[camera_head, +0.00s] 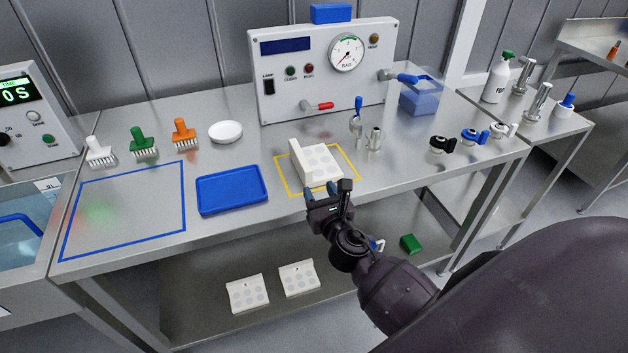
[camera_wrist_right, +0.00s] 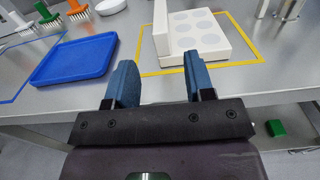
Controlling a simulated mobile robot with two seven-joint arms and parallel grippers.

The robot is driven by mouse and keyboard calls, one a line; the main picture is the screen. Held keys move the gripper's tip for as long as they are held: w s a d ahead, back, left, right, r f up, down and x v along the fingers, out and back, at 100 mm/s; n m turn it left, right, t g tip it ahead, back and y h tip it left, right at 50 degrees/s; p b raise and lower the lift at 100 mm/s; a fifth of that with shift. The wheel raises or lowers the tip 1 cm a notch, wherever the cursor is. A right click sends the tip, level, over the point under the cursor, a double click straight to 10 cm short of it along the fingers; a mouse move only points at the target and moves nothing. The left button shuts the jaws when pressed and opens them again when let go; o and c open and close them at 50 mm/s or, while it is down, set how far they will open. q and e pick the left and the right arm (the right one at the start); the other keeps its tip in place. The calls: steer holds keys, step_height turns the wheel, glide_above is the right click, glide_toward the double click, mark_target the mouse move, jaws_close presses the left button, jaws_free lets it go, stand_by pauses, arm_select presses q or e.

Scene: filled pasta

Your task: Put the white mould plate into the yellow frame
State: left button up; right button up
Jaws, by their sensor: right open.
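A white mould plate (camera_head: 322,162) with round grey cavities and a raised wall along its left side sits flat on the steel bench, within the yellow frame (camera_head: 349,181). In the right wrist view the plate (camera_wrist_right: 208,50) lies behind the front line of the yellow frame (camera_wrist_right: 190,69). Two more white mould plates (camera_head: 247,294) (camera_head: 298,278) lie on the lower shelf. My right gripper (camera_head: 322,194) is open and empty, in front of the plate near the bench's front edge, apart from it. Its two blue fingers (camera_wrist_right: 155,82) point toward the plate. My left gripper is not in view.
A blue tray (camera_head: 232,209) lies left of the frame, beside a blue outlined area (camera_head: 184,203). Brushes (camera_head: 143,141) and a white round dish (camera_head: 225,131) stand behind. A control panel (camera_head: 322,75) and metal fittings (camera_head: 375,138) stand behind the plate. A green block (camera_head: 411,243) lies low.

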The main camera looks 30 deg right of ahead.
steer(key=s+a+f+m+g+y, duration=0.2)
steer(key=s+f+m, duration=0.5)
steer(key=m, duration=0.9)
steer(key=s+a+f+m+g+y, duration=0.2)
steer(key=s+f+m+g, duration=0.2)
steer(key=s+m, duration=1)
step_height(320, 180, down, 3)
steer(key=shift+m, duration=1.1)
steer(key=shift+a, duration=0.1)
